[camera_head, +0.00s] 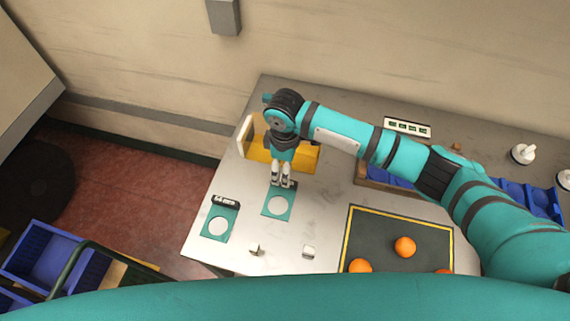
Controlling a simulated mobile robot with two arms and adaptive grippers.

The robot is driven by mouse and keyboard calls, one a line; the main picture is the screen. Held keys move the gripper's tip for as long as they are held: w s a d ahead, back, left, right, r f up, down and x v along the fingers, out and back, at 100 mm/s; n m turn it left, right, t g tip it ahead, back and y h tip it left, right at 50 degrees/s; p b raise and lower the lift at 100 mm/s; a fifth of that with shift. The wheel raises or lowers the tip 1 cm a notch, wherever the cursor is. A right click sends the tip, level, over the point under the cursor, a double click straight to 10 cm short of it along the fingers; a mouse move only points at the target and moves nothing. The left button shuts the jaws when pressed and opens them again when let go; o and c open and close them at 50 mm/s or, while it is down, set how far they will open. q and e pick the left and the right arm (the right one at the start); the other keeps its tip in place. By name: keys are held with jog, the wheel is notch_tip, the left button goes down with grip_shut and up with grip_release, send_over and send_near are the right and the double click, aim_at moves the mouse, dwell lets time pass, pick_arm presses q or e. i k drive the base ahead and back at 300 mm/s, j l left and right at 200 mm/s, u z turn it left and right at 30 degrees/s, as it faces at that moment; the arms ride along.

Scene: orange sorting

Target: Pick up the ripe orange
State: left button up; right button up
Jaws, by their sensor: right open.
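Several oranges lie on a dark mat (419,229) with a yellow border at the table's front right. One orange (404,247) is fully in view; a second orange (360,266) and a third orange (443,271) are partly cut off by my body at the bottom. My right gripper (282,184) points down over the top edge of a teal card with a white circle (277,206), away to the left of the mat. It is open, with nothing visible in it. My left gripper is not in view.
A second teal card (218,225) with a small display lies to the left. Blue bins (538,201) sit at the right, partly behind my arm. The grey table (318,206) is clear between card and mat.

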aim_at(405, 247)
jog(key=k, duration=1.5)
